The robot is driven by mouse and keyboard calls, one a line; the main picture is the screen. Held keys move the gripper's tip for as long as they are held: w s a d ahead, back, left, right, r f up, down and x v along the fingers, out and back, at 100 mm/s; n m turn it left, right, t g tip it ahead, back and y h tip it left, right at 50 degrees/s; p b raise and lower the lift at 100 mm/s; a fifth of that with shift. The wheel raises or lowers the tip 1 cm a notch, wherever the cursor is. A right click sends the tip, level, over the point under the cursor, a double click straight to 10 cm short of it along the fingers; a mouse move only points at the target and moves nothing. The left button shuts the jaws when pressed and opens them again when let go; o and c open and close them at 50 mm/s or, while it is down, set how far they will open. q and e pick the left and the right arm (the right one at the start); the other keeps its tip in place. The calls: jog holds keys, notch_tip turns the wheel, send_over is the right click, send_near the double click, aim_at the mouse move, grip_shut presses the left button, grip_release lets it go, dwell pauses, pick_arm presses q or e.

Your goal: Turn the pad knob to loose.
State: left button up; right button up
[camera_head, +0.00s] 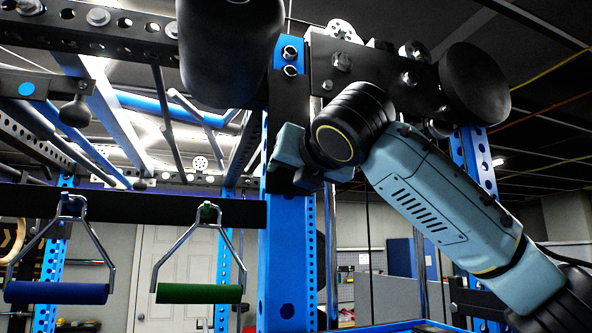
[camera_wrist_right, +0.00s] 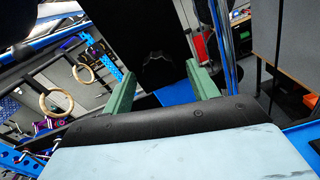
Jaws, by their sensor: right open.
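My right gripper (camera_head: 290,165) comes in from the right and is held against or just in front of the blue upright (camera_head: 285,245), below a black bracket plate (camera_head: 322,65) that carries black roller pads (camera_head: 230,45). It also shows in the right wrist view (camera_wrist_right: 162,92), with its green fingers spread wide. A dark rounded shape (camera_wrist_right: 158,70), possibly the pad knob, lies between and beyond the fingers against a black surface. I cannot tell whether it is touched, and any setting mark is unreadable. In the head view the gripper hides that spot. My left gripper is out of view.
A second black pad (camera_head: 475,85) is at upper right, close above my right forearm. A ball-ended black knob (camera_head: 75,112) is on the rack at left. Blue-grip (camera_head: 56,292) and green-grip (camera_head: 198,293) handles hang from a black crossbar (camera_head: 140,207).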

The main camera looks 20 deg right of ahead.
jog(key=s+b, duration=0.4)
jog(key=s, duration=0.9)
jog(key=shift+s+d+b, duration=0.2)
jog(key=shift+b, duration=0.1)
